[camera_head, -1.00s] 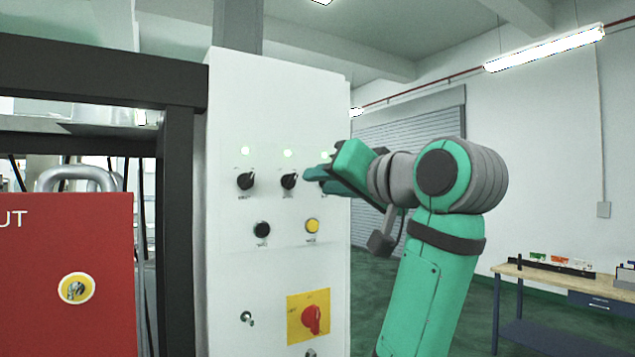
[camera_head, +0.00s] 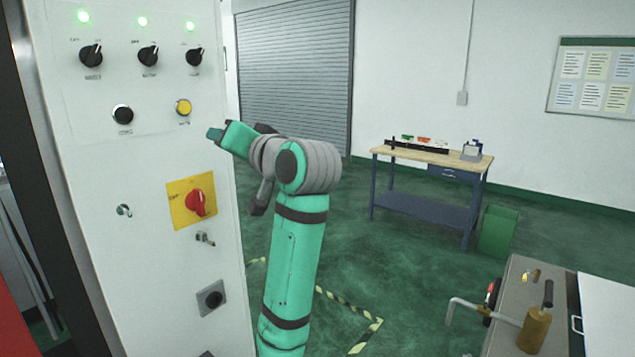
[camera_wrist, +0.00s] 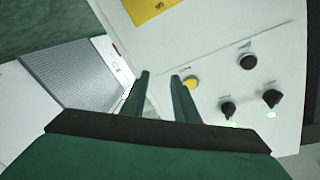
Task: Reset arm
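My gripper (camera_head: 214,134) is at the end of my raised green arm, to the right of the white control panel (camera_head: 80,190) in the head view. In the wrist view my gripper (camera_wrist: 160,76) shows two green fingers with a gap between them and nothing held. The yellow button (camera_wrist: 192,83) appears just beyond the right finger; in the head view the yellow button (camera_head: 183,107) is left of and above the gripper. The panel has three black knobs, the rightmost (camera_head: 194,57) nearest my gripper, each under a lit green lamp. A red rotary switch (camera_head: 200,201) sits on a yellow plate.
A workbench (camera_head: 430,157) with small items stands at the back right, beside a green bin (camera_head: 498,231). A grey-topped bench (camera_head: 520,290) with a brass-coloured cylinder is at the lower right. Open green floor lies between.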

